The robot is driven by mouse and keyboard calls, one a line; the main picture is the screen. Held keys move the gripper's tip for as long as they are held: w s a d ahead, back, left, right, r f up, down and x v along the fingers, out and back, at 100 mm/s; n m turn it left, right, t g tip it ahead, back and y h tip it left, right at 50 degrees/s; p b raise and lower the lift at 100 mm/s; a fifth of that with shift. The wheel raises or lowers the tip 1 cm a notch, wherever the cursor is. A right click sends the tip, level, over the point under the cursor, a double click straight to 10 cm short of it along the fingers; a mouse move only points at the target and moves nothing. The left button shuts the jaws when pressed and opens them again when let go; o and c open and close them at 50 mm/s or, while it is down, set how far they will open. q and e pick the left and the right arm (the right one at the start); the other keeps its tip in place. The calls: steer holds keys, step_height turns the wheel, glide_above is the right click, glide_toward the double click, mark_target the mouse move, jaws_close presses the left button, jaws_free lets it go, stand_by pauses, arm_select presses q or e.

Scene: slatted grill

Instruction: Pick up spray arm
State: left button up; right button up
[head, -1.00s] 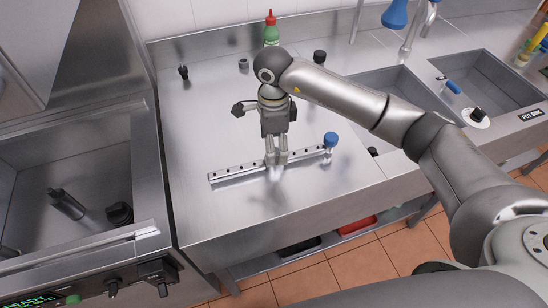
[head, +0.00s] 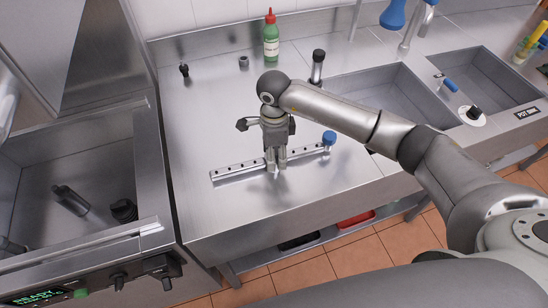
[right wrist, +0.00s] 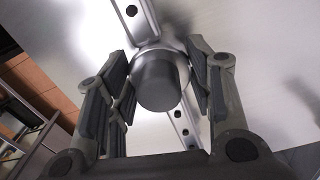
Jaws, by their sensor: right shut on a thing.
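The spray arm is a long metal bar (head: 228,170) with a row of dark holes, lying on the steel counter in the head view. My right gripper (head: 276,163) points down over its middle and is shut on its round hub. In the right wrist view the grey hub (right wrist: 158,82) sits between the two fingers of the right gripper (right wrist: 160,85), with the bar running above and below it. The bar looks to be at counter level. My fingers hide the middle of the bar in the head view. My left gripper is out of view.
A blue knob (head: 329,138) stands by the bar's right end. A green bottle (head: 271,40) and small dark fittings stand along the back. A sink basin (head: 385,95) lies right, and an open steel basin (head: 90,165) left. The front counter is clear.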

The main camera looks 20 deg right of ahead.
steer(key=c, duration=0.3)
steer(key=shift+c, duration=0.2)
steer(key=shift+w, duration=0.1)
steer(key=shift+r+b, duration=1.4)
steer(key=shift+r, duration=0.1)
steer(key=s+d+r+b, duration=0.4)
steer(key=s+r, duration=0.6)
steer(key=s, duration=0.3)
steer(key=shift+s+d, duration=0.15)
steer(key=shift+d, duration=0.2)
